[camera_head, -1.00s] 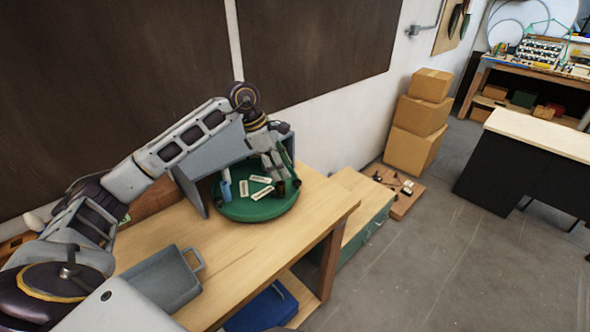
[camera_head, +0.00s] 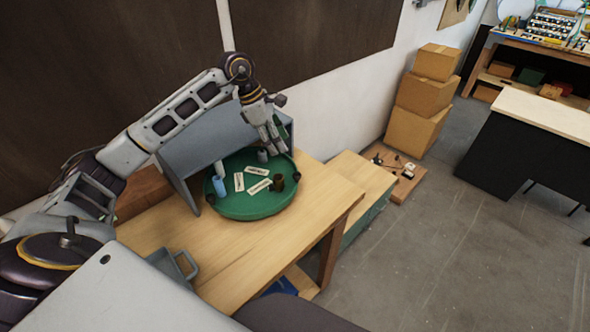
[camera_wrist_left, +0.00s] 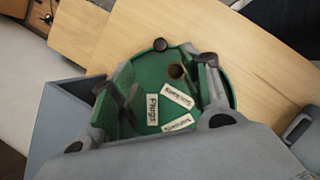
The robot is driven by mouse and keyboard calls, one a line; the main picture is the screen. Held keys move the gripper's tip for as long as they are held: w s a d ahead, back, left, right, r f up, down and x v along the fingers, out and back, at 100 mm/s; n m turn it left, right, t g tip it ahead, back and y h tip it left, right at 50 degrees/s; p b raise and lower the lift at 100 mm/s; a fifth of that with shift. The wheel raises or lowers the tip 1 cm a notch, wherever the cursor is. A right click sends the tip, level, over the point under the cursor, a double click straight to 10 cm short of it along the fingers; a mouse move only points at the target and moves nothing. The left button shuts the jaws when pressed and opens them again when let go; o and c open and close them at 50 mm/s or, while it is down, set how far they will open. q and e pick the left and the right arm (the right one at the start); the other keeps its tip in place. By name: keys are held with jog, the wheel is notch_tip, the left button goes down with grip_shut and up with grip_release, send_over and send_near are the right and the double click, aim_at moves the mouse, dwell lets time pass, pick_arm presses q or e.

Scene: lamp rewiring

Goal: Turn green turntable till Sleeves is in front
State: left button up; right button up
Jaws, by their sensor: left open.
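The green turntable (camera_head: 235,210) is a round disc on the wooden workbench, partly in front of a grey panel housing. Three white labels lie on it in a triangle, and small cups stand around them: a light blue one (camera_head: 219,187), a grey one (camera_head: 262,155) and dark brown ones (camera_head: 278,183). In the left wrist view, one label (camera_wrist_left: 152,110) reads something like "Plugs"; the other two are too blurred to read, so I cannot tell which is Sleeves. My left gripper (camera_head: 278,140) is open above the turntable's back right rim. Its fingers also show over the disc in the wrist view (camera_wrist_left: 163,82).
The grey housing (camera_head: 185,150) stands close behind and left of the turntable. A grey tray (camera_head: 178,268) sits at the bench's near left. The bench top (camera_head: 315,205) right of the turntable is clear. Cardboard boxes (camera_head: 425,95) are stacked by the wall.

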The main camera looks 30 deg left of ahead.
aim_at(297, 174)
pick_arm(q)
jog(key=p+x, duration=0.2)
jog(key=x, duration=1.2)
pick_arm(e)
notch_tip(297, 174, up, 2)
jog(key=shift+s+r, duration=0.15)
jog(key=shift+r, duration=0.05)
pick_arm(q)
jog(key=shift+s, duration=0.1)
grip_shut()
